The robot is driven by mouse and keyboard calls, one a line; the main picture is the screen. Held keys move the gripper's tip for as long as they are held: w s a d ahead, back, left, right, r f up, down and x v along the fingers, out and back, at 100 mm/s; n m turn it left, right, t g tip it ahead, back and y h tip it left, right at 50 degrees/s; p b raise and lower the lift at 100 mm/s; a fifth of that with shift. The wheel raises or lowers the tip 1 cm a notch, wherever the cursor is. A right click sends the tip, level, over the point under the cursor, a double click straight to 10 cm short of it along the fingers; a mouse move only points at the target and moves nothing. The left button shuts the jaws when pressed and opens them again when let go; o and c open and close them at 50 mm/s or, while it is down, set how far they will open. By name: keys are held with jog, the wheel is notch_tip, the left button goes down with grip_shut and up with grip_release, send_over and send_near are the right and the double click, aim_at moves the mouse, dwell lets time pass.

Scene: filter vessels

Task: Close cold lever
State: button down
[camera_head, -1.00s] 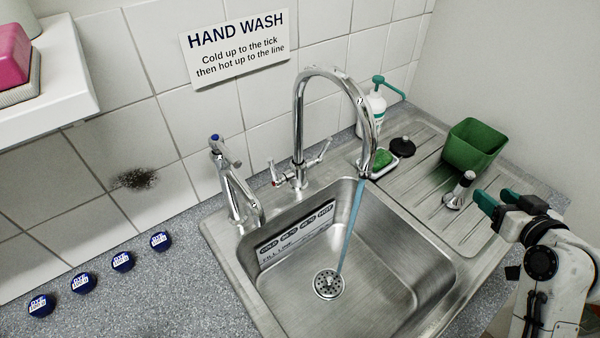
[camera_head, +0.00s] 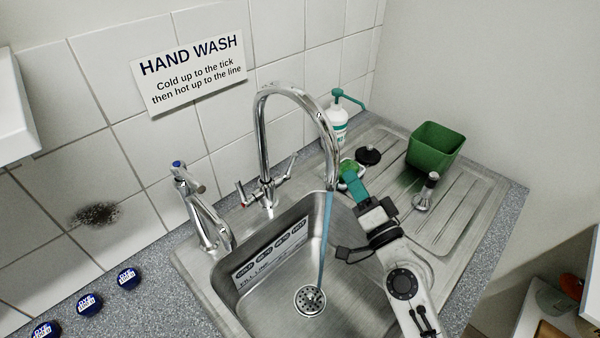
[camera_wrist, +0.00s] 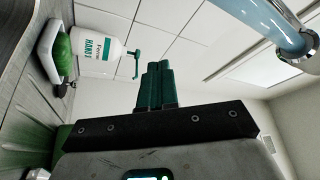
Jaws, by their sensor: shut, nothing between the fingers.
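A chrome swan-neck tap (camera_head: 262,130) stands behind the sink, and a water stream (camera_head: 326,235) runs from its spout into the basin. Its right lever (camera_head: 289,168) slants up and outward. Its left lever (camera_head: 241,194) has a red mark. No blue mark shows clearly on the right lever. My gripper (camera_head: 352,182) is to the right of the stream, over the sink's right rim, apart from both levers. In the wrist view its teal fingers (camera_wrist: 160,84) are together and empty. The spout end (camera_wrist: 298,48) shows at upper right there.
A separate blue-capped tap (camera_head: 198,208) stands at the left. The sink (camera_head: 262,312) has a drain and a marked label strip. A soap bottle (camera_head: 335,125), black plug (camera_head: 368,155), green tub (camera_head: 434,147) and metal-handled object (camera_head: 427,192) stand right of the tap.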

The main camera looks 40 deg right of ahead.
aim_at(288, 168)
jog(key=a+f+m+g+h, duration=0.2)
jog(key=a+f+m+h, duration=0.45)
jog(key=m, duration=0.55)
jog(key=w+d+r+p, duration=0.1)
jog(key=w, duration=0.5)
jog(key=w+d+r+y+p, duration=0.1)
jog(key=w+r, duration=0.1)
jog(key=w, duration=0.4)
jog(key=shift+w+d+n, duration=0.2)
jog(key=shift+d+n, duration=0.1)
jog(key=shift+d, duration=0.05)
jog(key=shift+w+y, duration=0.15)
jog(key=shift+y, duration=0.1)
